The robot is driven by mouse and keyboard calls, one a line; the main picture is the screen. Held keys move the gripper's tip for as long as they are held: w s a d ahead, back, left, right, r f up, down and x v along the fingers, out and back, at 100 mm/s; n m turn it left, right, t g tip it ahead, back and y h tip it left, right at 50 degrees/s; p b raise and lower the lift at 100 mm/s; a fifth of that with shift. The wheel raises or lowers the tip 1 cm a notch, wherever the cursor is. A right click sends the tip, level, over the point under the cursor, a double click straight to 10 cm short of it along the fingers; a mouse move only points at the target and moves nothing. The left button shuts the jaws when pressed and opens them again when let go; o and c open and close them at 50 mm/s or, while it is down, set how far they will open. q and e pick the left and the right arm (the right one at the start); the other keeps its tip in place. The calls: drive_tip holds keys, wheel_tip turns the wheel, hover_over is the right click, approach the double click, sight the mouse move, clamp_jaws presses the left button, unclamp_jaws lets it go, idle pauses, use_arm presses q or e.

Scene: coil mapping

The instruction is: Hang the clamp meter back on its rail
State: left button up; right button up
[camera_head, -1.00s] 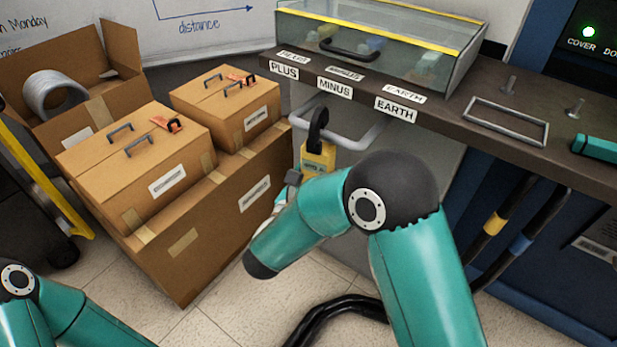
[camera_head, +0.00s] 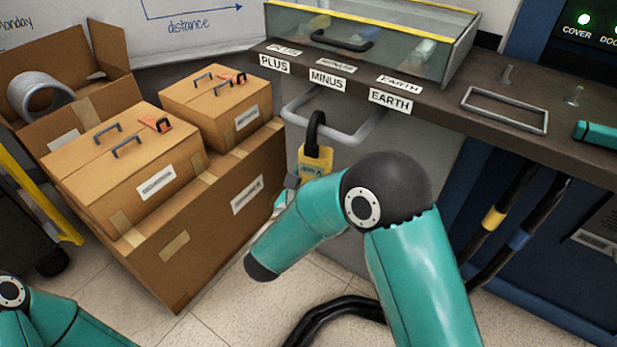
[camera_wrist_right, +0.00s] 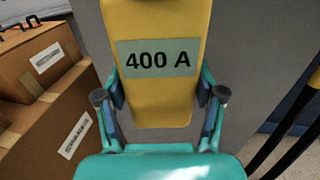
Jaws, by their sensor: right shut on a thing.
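The clamp meter has a yellow body (camera_head: 315,160) and a black jaw (camera_head: 314,127) at its top. It hangs roughly upright in front of the bench. The grey rail (camera_head: 365,130) sticks out below the bench edge, and the black jaw overlaps its front bar. I cannot tell whether the jaw is around the bar or in front of it. My right gripper (camera_head: 303,178) is shut on the yellow body from below. In the right wrist view the fingers (camera_wrist_right: 160,92) flank the body, whose label reads 400 A. My left gripper is out of view.
The bench (camera_head: 440,110) carries PLUS, MINUS and EARTH labels, a clear lidded case (camera_head: 370,50) and a metal frame (camera_head: 505,108). Cardboard boxes (camera_head: 210,210) stand to the left. A black cable (camera_head: 330,312) lies on the floor. Thick cables (camera_head: 505,215) hang at the right.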

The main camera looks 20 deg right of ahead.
drive_tip(key=o, duration=1.6)
